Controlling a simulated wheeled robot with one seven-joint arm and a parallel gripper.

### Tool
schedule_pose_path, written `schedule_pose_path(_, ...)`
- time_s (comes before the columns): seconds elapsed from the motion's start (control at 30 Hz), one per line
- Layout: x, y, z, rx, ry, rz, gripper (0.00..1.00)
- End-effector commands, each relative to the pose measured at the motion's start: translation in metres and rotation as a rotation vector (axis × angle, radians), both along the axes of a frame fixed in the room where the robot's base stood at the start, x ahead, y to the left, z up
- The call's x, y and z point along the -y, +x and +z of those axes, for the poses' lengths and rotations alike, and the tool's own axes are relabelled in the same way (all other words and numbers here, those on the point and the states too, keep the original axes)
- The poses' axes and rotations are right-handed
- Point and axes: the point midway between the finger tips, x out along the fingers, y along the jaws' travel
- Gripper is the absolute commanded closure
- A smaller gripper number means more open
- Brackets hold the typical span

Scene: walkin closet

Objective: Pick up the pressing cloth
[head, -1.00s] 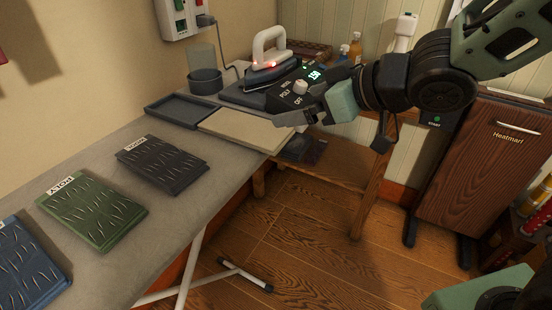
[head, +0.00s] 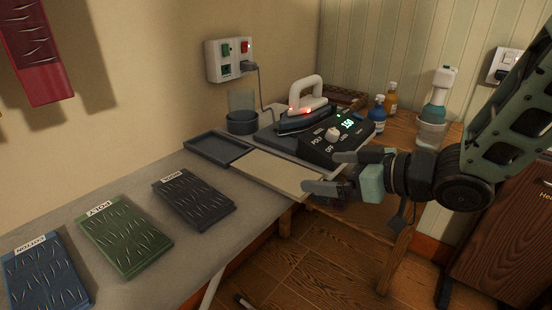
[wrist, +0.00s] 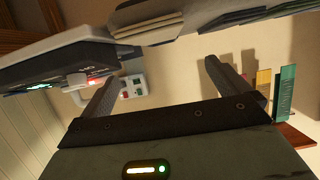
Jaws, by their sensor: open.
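The pressing cloth appears to be the flat cream piece (head: 268,171) lying on the grey ironing surface, between the dark tray and the iron's control unit. A cream layered edge (wrist: 148,22), which looks like the same cloth, shows at the top of the wrist view. My gripper (head: 333,172) is open and empty, just off the right end of the cloth, with its fingers pointing left toward it. Its two spread fingers also show in the wrist view (wrist: 160,86). I cannot tell the exact gap between fingers and cloth.
The iron (head: 302,116) with a glowing red light stands behind the control unit (head: 338,138). A dark tray (head: 216,147) lies left of the cloth. Labelled black (head: 194,198), green (head: 124,238) and blue (head: 46,270) pads line the surface. Bottles (head: 376,114) stand at the back.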

Motion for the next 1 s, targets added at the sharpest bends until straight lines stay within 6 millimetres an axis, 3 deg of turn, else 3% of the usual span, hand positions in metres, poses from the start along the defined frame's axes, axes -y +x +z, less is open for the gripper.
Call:
schedule_pose_path(0.27,-0.003,0.003,0.001,0.003,-0.014,-0.013,0.00)
schedule_pose_path(0.53,-0.044,0.035,-0.024,0.008,-0.013,-0.010,0.00)
schedule_pose_path(1.0,-0.077,0.066,-0.045,0.007,-0.013,-0.011,0.00)
